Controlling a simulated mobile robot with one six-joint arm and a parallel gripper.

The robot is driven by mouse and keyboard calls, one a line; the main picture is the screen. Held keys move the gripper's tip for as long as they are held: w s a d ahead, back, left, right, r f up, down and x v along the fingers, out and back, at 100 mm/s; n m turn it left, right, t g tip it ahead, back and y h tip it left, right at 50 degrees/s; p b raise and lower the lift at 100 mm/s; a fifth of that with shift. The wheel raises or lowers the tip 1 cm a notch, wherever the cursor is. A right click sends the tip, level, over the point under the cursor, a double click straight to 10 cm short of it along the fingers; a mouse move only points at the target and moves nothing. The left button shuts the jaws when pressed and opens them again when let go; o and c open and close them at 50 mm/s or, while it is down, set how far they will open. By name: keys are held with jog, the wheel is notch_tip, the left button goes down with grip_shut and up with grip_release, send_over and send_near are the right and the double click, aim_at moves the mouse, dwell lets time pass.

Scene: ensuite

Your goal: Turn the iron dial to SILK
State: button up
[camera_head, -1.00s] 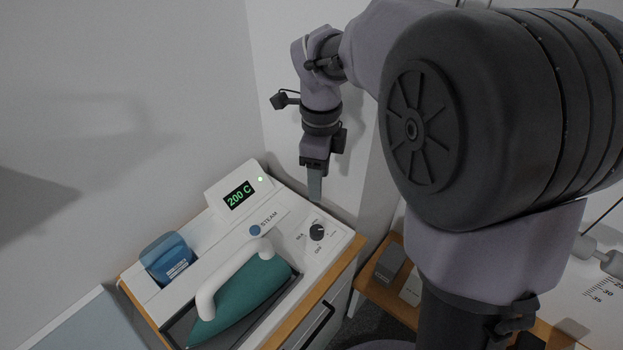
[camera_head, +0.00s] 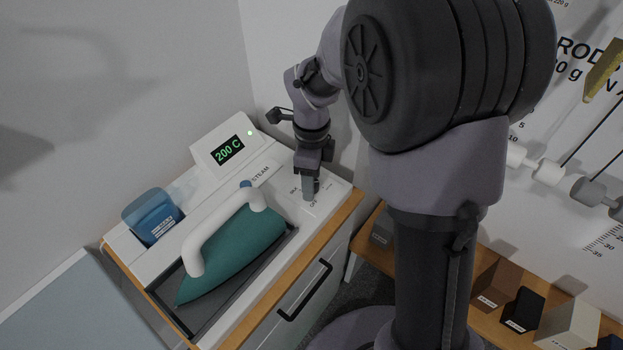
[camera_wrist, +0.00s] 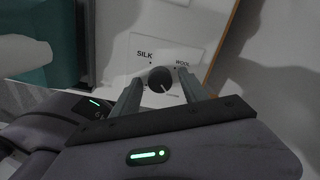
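The iron dial (camera_wrist: 160,76) is a round black knob on a white panel, seen in the wrist view. A pale pointer mark on it points to the lower right. The SILK label (camera_wrist: 145,54) is above and left of the dial, the WOOL label (camera_wrist: 182,63) above and right. My gripper (camera_head: 309,194) is down at the dial panel in the head view, largely hiding the dial there. In the wrist view my gripper's two fingers are apart, one on each side of the dial; I cannot tell whether they touch it.
The teal iron (camera_head: 236,256) with a white handle lies in a dark tray left of the dial. A display (camera_head: 228,149) reads 200 C with a green light beside it. A blue tank (camera_head: 152,215) stands far left. A lower wooden shelf (camera_head: 455,305) holds several blocks.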

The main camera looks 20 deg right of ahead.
grip_shut()
